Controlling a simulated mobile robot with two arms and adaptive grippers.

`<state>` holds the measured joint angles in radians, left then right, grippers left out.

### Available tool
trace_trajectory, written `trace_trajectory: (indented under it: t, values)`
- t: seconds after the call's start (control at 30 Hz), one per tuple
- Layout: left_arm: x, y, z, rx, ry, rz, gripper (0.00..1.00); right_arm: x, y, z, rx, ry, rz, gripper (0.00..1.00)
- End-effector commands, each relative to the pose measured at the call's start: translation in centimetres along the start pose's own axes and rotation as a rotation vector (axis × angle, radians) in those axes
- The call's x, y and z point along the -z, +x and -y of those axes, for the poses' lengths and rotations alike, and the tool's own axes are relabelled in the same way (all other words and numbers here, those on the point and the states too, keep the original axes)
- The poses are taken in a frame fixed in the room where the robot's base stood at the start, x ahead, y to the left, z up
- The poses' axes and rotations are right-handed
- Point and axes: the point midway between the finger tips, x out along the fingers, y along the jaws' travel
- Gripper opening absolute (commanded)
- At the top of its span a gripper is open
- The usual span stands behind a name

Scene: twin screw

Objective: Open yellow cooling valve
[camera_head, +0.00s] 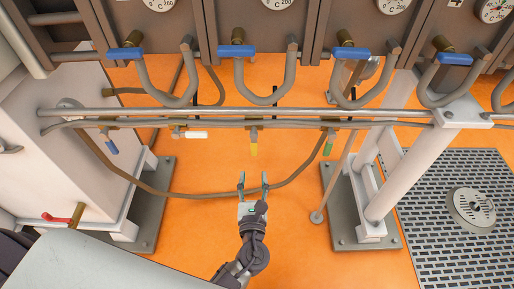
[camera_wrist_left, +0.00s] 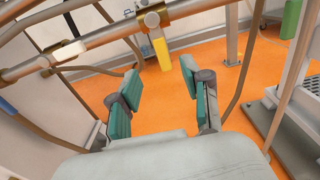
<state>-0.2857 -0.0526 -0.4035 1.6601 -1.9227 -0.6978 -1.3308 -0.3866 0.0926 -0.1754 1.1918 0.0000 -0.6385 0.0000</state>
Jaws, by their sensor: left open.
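The yellow cooling valve (camera_head: 254,148) hangs from the horizontal pipe in the head view, its handle pointing down. In the left wrist view the yellow handle (camera_wrist_left: 162,53) shows beyond my fingers, under a brass fitting. My left gripper (camera_head: 253,178) is below the yellow handle in the head view, fingers pointing up toward it. Its teal-padded fingers (camera_wrist_left: 162,95) are spread apart with nothing between them. The handle is apart from the fingers. My right gripper is not in view.
On the same pipe hang a white-handled valve (camera_head: 195,134), a green one (camera_head: 328,146) and a blue one (camera_head: 110,145). A brown hose (camera_head: 205,194) sags behind my left gripper. Grey pipe bends with blue levers (camera_head: 236,51) are above. A white support (camera_head: 385,165) stands at right.

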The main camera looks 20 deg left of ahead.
Motion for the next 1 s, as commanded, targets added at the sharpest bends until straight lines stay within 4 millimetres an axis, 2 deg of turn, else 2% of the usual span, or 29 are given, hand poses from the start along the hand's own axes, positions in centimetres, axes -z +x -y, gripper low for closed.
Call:
trace_trajectory:
  t: [0.4, 0.53, 0.7, 1.0]
  values:
    - [0.0, 8.6, 0.1, 0.0, -0.005, -0.001, 0.48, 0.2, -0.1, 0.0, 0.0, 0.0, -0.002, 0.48]
    - [0.1, 10.7, 0.0, 0.0, -0.006, -0.002, 0.48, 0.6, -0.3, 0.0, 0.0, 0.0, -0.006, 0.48]
    - [0.1, 12.4, 0.1, 0.001, -0.006, -0.003, 0.48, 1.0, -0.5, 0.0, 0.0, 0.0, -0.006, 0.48]
    - [0.1, 12.9, 0.0, 0.001, -0.006, -0.004, 0.48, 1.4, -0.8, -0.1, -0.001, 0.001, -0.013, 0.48]
